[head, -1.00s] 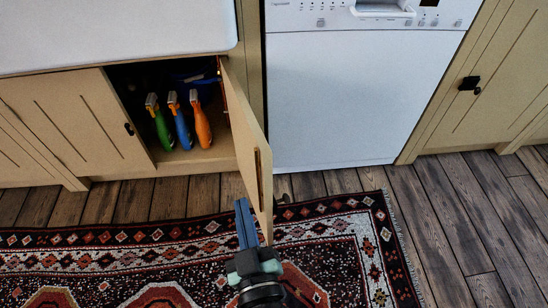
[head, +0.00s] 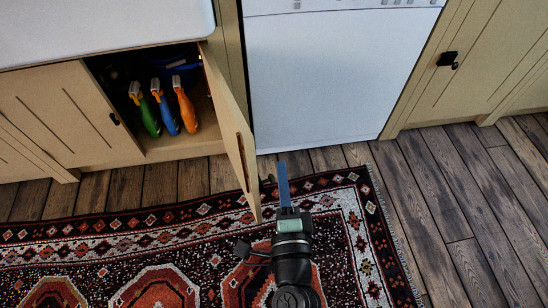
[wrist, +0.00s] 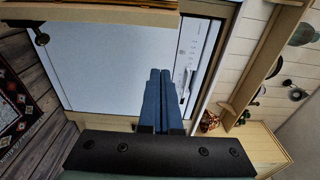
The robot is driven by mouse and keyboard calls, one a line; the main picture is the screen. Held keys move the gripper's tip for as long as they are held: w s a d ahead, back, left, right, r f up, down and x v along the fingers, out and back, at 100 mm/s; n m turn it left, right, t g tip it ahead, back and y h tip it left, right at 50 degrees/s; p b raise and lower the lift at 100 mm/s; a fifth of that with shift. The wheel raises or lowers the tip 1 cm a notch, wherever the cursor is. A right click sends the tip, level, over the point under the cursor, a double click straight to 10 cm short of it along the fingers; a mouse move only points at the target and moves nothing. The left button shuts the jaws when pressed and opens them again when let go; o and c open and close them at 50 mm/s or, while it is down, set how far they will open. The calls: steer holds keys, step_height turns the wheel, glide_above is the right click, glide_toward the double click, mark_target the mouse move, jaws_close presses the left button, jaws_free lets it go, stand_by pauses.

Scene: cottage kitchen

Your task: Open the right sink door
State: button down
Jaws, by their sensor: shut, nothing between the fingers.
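The right sink door (head: 231,125) stands swung open, its free edge pointing toward me over the rug. Its dark knob (head: 267,184) shows on its outer side, to the right. My gripper (head: 283,166) has its blue fingers closed together with nothing between them. It is just right of the door's free edge, on the knob side, and appears apart from the door. In the wrist view the closed fingers (wrist: 158,75) point toward the white dishwasher, with the door's edge (wrist: 90,14) along the top and the knob (wrist: 41,38) at upper left.
Green, blue and orange spray bottles (head: 179,106) stand inside the open cabinet. The left sink door (head: 65,115) is shut. The white dishwasher (head: 325,85) is right of the cabinet. A patterned rug (head: 150,235) lies in front, with clear wood floor (head: 440,190) at right.

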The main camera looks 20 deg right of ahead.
steer(key=x, duration=0.9)
steer(key=a+p, duration=0.2)
steer(key=a, duration=0.2)
steer(key=shift+s, duration=0.2)
steer(key=shift+a, duration=0.15)
